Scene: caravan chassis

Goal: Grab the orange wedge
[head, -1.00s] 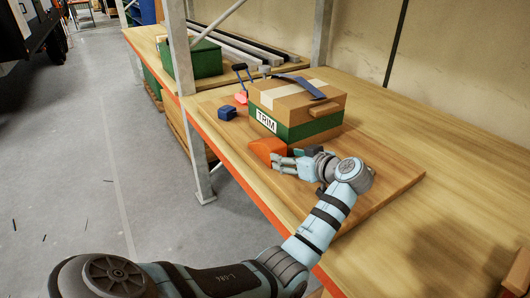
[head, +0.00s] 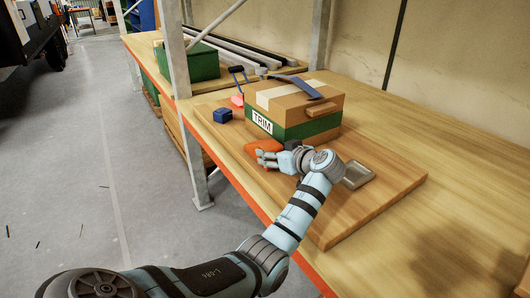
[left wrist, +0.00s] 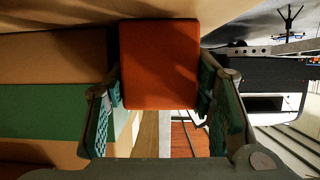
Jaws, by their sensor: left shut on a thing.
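The orange wedge (head: 261,145) is in front of the cardboard box marked TRIM, partly hidden by my left gripper. My left gripper (head: 265,158) is shut on it. In the left wrist view the wedge (left wrist: 158,62) sits between the two green-padded fingers of the left gripper (left wrist: 160,88), with a pad against each side. Whether the wedge touches the board below cannot be told. My right gripper is not in view.
The TRIM box (head: 305,128) with a green band stands just behind the gripper. A small blue block (head: 222,115) lies to its left, and a grey metal tray (head: 357,175) to the right. The wooden board (head: 375,205) is bare at its front right.

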